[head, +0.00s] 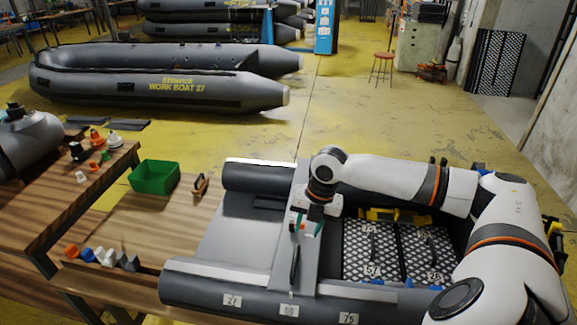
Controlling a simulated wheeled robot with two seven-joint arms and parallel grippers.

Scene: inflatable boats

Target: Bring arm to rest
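My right arm reaches in from the right side of the head view and bends over the small grey inflatable boat (240,277). My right gripper (308,227) points down over the grey board across the boat's middle. Its two teal fingertips stand apart with nothing seen between them. A dark handle-like strip (294,264) lies on the board just below the gripper. I cannot tell whether the fingers touch the board. My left arm and gripper do not show.
A green bin (155,177) and a brown-handled item (200,186) stand on the wooden table (135,220) at left. Small coloured valve parts lie along the left tables. Patterned floor panels (370,250) lie inside the boat. A larger work boat (150,92) rests behind on open yellow floor.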

